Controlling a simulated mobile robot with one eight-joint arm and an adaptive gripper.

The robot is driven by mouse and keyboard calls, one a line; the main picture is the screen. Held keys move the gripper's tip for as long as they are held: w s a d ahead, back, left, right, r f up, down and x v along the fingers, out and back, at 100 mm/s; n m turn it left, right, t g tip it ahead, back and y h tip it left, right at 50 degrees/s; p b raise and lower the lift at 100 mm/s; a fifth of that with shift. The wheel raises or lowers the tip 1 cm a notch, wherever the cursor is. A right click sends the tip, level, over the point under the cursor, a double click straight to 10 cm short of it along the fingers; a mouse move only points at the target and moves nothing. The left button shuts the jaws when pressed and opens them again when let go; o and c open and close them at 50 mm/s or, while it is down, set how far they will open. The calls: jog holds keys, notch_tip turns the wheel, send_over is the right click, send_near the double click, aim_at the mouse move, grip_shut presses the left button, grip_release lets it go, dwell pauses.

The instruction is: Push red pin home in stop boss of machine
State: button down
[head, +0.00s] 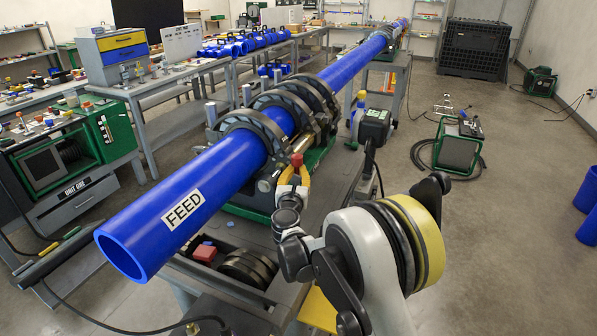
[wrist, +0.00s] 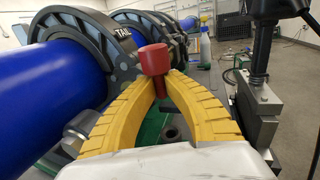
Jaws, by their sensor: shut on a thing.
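The red pin (wrist: 153,60) stands roughly upright between the yellow fingertips of my gripper (wrist: 160,80). Its wide head is above the fingers and its narrower shank points down between them. It also shows as a small red spot in the head view (head: 297,159), beside the machine's clamps. My gripper is shut on the pin. The machine (wrist: 118,60) has dark ring clamps around the blue pipe, one marked TAIL. A small grey round piece with a dark centre (wrist: 172,133) shows below the pin, between the fingers; I cannot tell surely if it is the stop boss. The pin's lower end appears free of it.
The blue pipe (head: 190,205) marked FEED runs along the left of my arm. A grey upright metal part (wrist: 257,110) stands close on the right in the wrist view. A spray bottle (wrist: 205,45) stands farther back. A red block (head: 204,252) lies on the cart's lower shelf.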

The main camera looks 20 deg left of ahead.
jog(key=shift+s+f+b, duration=0.1)
jog(key=shift+b, duration=0.2)
jog(key=shift+f+b, duration=2.95)
jog(key=shift+f, duration=0.9)
jog(key=shift+d+f, duration=0.1)
jog(key=shift+s, duration=0.1)
jog(key=c, duration=1.5)
grip_release()
jog(key=shift+d, duration=0.2)
jog(key=shift+s, duration=0.1)
